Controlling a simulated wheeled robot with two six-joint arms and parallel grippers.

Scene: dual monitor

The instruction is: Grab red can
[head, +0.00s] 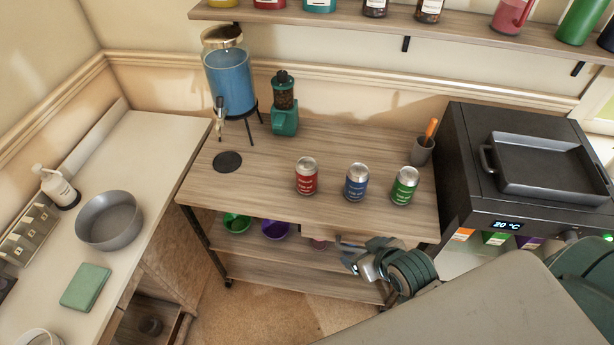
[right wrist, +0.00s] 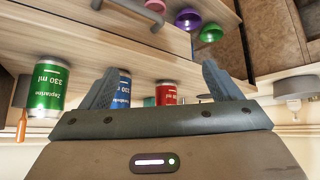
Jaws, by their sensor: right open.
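The red can (head: 306,177) stands upright on the wooden cart top (head: 270,205), leftmost of three cans. My right gripper (head: 348,256) is open and empty in front of the cart's front edge, below and to the right of the red can. In the right wrist view, which looks upside down, the red can (right wrist: 166,94) appears between the open fingers (right wrist: 161,68), some way beyond them. The gripper body hides part of it. My left gripper is not in view.
The blue can (head: 356,183) and green can (head: 404,187) stand right of the red can. A blue dispenser (head: 231,80), teal grinder (head: 284,115) and grey cup (head: 422,151) stand behind. A black oven (head: 480,180) borders the right. The cart top's left front is clear.

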